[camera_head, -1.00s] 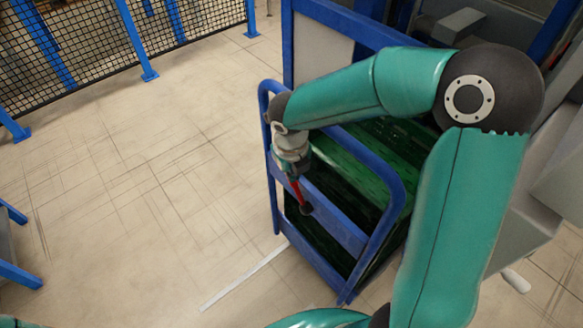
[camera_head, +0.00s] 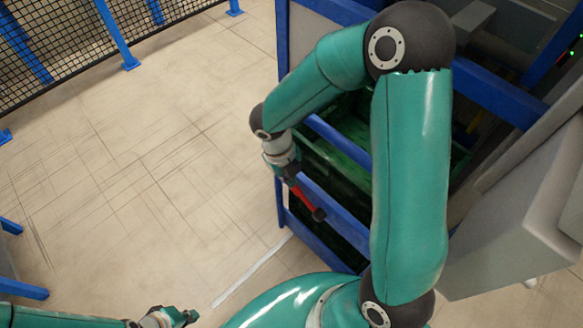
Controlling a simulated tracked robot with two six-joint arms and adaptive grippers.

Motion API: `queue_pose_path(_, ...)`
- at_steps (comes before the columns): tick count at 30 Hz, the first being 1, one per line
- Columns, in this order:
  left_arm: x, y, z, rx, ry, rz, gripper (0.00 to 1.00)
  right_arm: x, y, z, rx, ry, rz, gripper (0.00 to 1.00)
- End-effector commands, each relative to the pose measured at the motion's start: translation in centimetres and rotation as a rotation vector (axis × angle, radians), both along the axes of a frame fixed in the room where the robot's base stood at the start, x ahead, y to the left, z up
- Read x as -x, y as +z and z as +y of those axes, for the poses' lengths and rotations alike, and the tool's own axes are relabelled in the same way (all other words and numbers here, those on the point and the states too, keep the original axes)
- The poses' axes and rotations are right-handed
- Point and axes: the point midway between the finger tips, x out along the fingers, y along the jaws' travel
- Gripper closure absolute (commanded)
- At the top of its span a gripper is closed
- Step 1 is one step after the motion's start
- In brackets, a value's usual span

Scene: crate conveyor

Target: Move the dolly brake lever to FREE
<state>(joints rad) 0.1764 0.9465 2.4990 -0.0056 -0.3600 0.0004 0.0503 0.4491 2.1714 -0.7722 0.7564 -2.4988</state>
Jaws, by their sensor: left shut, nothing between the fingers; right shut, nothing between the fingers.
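The red brake lever (camera_head: 304,199) with its black knob (camera_head: 319,214) is at the near side of the blue dolly (camera_head: 346,219). It slants down to the right. My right gripper (camera_head: 291,176) is shut and empty at the upper end of the lever, seen from above. I cannot tell whether it touches the lever. The lever's pivot and any FREE marking are hidden or too small to read. My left gripper (camera_head: 184,317) is shut and empty at the bottom left, low in the picture and well away from the dolly.
Dark green crates (camera_head: 348,147) stand inside the dolly, partly covered by my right arm. Grey machinery (camera_head: 525,225) stands at the right. A black mesh fence (camera_head: 75,42) with blue posts runs along the upper left. The floor left of the dolly is clear, with a white line (camera_head: 250,271).

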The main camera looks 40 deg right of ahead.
Motion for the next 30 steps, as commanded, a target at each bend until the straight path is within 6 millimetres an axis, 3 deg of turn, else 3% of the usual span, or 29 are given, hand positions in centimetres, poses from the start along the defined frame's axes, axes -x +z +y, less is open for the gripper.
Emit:
queue_pose_path(13, 0.0, 0.4, 0.0, 0.000, 0.000, 0.000, 1.00, -0.5, -1.5, -0.3, -0.001, -0.010, -0.002, 1.00)
queue_pose_path(30, 0.0, 1.0, 0.0, 0.000, 0.000, 0.000, 1.00, -0.4, -1.0, -0.2, -0.003, -0.012, -0.003, 1.00)
